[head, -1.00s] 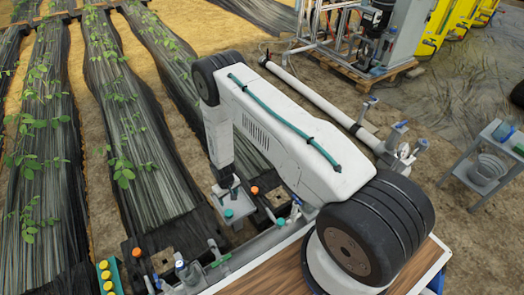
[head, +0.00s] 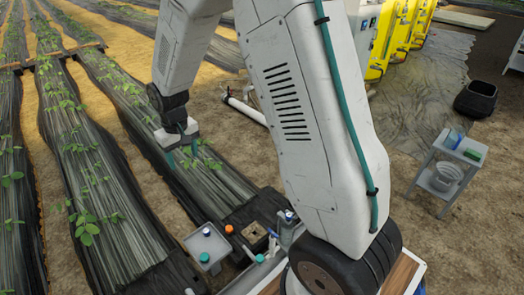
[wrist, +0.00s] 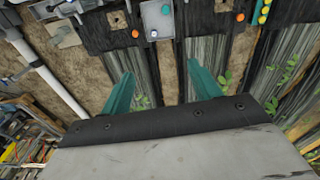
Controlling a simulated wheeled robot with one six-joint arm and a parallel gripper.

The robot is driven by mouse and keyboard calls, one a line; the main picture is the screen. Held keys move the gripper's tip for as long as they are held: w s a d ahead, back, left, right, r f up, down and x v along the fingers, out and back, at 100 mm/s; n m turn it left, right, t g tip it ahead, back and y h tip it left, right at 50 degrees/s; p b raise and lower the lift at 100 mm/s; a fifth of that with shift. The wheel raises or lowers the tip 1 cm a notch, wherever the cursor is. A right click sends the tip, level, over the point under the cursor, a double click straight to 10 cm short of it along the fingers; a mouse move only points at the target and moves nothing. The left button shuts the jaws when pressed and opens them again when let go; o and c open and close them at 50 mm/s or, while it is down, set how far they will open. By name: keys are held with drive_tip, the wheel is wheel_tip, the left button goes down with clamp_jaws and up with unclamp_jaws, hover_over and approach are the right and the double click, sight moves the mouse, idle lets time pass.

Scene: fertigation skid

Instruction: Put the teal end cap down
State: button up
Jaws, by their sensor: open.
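The teal end cap (head: 204,257) rests on a small light grey tray (head: 193,244), near its front edge. In the wrist view the cap (wrist: 166,9) shows at the top, on the same tray (wrist: 157,22). My gripper (head: 182,157) is up and away from the tray, over the plastic-covered crop rows behind it. Its teal fingers are spread with nothing between them; the wrist view shows this gap too (wrist: 160,85). The cap is clear of my fingers.
A small blue-topped piece (head: 206,231) shares the tray. Orange caps (head: 229,228) sit on dark blocks on either side. A square plate with a hole (head: 254,235) lies to the right. A grey side table (head: 440,175) stands far right.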

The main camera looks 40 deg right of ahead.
drive_tip(key=s+r, duration=0.8)
drive_tip(key=r, duration=0.2)
drive_tip(key=s+d+r, duration=0.1)
drive_tip(key=s+r, duration=0.4)
drive_tip(key=s, duration=0.7)
drive_tip(key=s+d+r, duration=0.1)
drive_tip(key=s+r, duration=0.4)
drive_tip(key=s, duration=0.7)
drive_tip(key=shift+s+m+t, duration=0.3)
drive_tip(key=shift+m, duration=0.1)
drive_tip(key=shift+d, duration=0.1)
